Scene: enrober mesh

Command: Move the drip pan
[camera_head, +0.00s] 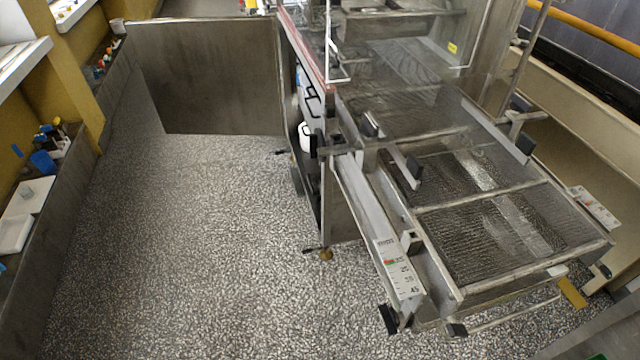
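The enrober (400,120) stands right of centre, a steel machine with a clear-sided hood. Its wire mesh belt (455,235) runs out toward the lower right in a steel frame. Shiny surfaces show through the mesh, but I cannot tell whether any of them is the drip pan. No separate pan can be made out with certainty. Neither of my grippers is in view.
A wide speckled floor (190,240) lies clear left of the machine. A grey steel panel (215,75) stands at the back. A low counter with small items (40,165) runs along the left. A pale ledge (575,130) lies right of the machine.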

